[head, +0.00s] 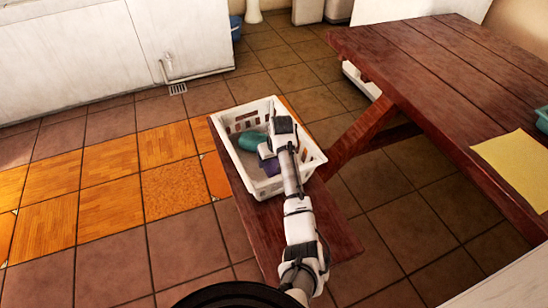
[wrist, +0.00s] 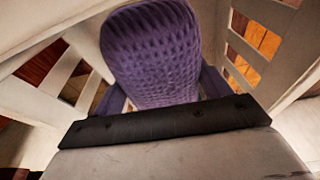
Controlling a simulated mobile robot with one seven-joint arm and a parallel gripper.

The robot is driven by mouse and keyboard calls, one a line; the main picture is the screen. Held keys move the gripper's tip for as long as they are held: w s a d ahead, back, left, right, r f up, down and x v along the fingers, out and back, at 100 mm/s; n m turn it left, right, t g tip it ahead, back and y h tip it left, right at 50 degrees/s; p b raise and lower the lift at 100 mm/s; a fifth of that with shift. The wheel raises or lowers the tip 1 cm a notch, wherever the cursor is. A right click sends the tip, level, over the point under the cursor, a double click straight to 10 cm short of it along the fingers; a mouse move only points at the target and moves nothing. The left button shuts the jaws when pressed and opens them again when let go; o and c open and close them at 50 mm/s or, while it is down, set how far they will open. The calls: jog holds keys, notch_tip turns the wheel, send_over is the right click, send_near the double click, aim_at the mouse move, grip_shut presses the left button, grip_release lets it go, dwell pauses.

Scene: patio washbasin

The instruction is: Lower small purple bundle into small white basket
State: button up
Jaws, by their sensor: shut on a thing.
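The small white basket (head: 315,160) with slotted walls stands on a red-brown wooden bench. My gripper (head: 266,162) reaches down into it from the front right. In the wrist view my gripper (wrist: 160,92) is shut on the small purple bundle (wrist: 150,50), which has a quilted surface. White slotted basket walls (wrist: 270,55) rise on both sides of the bundle. In the head view the bundle (head: 268,169) shows only as a small dark purple patch, mostly hidden by my arm. Whether it touches the basket floor I cannot tell.
A teal rounded item (head: 250,141) lies in the basket, left of my gripper. The bench (head: 340,235) has bare wood in front of the basket. A large wooden table (head: 440,75) with a yellow sheet (head: 515,165) stands at the right. Tiled floor is open at the left.

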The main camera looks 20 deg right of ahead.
jog(key=shift+f+b, duration=0.4)
jog(key=shift+f, duration=0.75)
jog(key=shift+f+b, duration=0.35)
jog(key=shift+f, duration=0.35)
dwell(0.4)
jog(key=o, duration=1.1)
jog(key=v, duration=1.3)
jog(key=shift+s+r, duration=0.1)
jog(key=shift+r, duration=0.3)
